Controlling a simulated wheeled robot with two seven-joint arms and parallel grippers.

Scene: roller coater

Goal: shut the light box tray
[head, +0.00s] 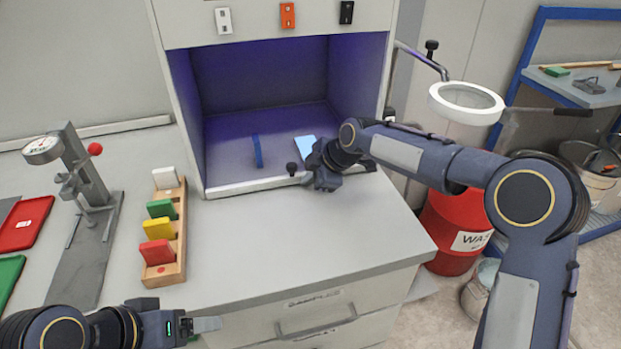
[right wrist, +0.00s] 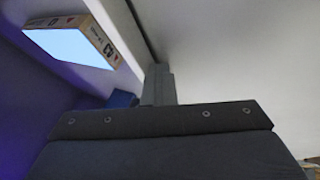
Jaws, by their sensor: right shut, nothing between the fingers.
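The light box (head: 180,100) stands open at the back of the bench, with a violet-lit interior. Its tray has a pale front edge (head: 240,186) along the bottom of the opening, with a small black knob (head: 292,168) near its right part. How far the tray sticks out is hard to tell. My right gripper (head: 312,182) is shut and empty, close to the right end of that edge; contact is unclear. In the right wrist view its closed fingers (right wrist: 160,86) point along a pale edge. My left gripper (head: 208,325) is low at the left, away from the box; its jaw opening is unclear.
A blue strip (head: 257,151) and a light-blue-faced block (head: 304,147) are inside the box. A wooden rack (head: 177,255) with coloured plates and a dial gauge stand (head: 88,190) are left. A ring magnifier (head: 440,92) is right. The bench front is clear.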

